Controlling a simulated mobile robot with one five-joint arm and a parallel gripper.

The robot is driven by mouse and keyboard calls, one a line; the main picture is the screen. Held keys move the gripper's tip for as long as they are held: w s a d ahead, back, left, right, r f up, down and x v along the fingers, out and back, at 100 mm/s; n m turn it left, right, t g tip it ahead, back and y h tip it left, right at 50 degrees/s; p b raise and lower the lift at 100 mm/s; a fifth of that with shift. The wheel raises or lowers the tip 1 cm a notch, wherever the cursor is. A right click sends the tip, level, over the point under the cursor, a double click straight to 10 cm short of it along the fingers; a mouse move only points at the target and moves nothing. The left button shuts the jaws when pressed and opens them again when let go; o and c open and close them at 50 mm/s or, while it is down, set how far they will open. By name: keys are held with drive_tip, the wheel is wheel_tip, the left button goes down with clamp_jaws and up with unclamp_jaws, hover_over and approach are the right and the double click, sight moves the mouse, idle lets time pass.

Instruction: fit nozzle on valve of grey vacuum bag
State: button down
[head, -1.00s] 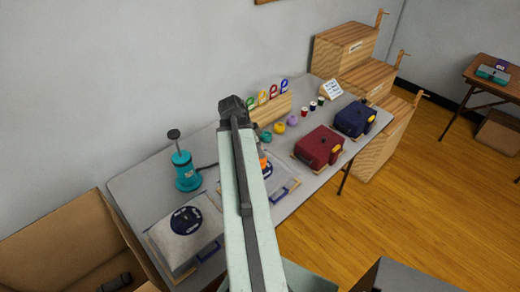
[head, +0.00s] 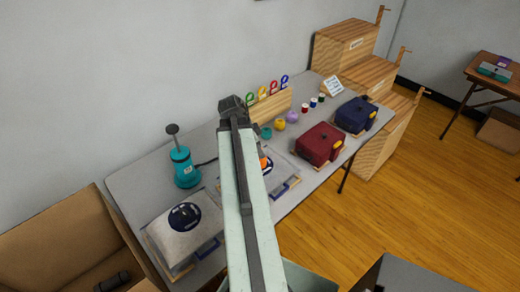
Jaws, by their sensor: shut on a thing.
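A puffy pale grey vacuum bag (head: 170,240) lies at the near left of the table, with a navy disc (head: 185,217) and a dark valve part on top. A second, flatter grey bag (head: 285,174) lies to its right, partly hidden behind my arm. A small orange piece (head: 265,162) shows at the arm's right edge over this second bag; I cannot tell whether it is the nozzle. A teal pump (head: 184,168) stands upright behind the bags, with a dark hose running right behind my arm. My gripper is hidden behind my raised arm, so its hold does not show.
Red (head: 320,145) and navy (head: 356,117) cases sit farther right on the grey table (head: 135,180). Yarn balls, thread spools and a wooden rack (head: 270,106) stand along the back. An open cardboard box (head: 60,235) is at the left. Wooden steps (head: 345,50) rise beyond the table.

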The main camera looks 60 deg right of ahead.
drive_tip(key=c, duration=1.1)
unclamp_jaws()
drive_tip(key=p+v, duration=0.7)
drive_tip(key=v, duration=0.1)
drive_tip(key=shift+s, duration=0.1)
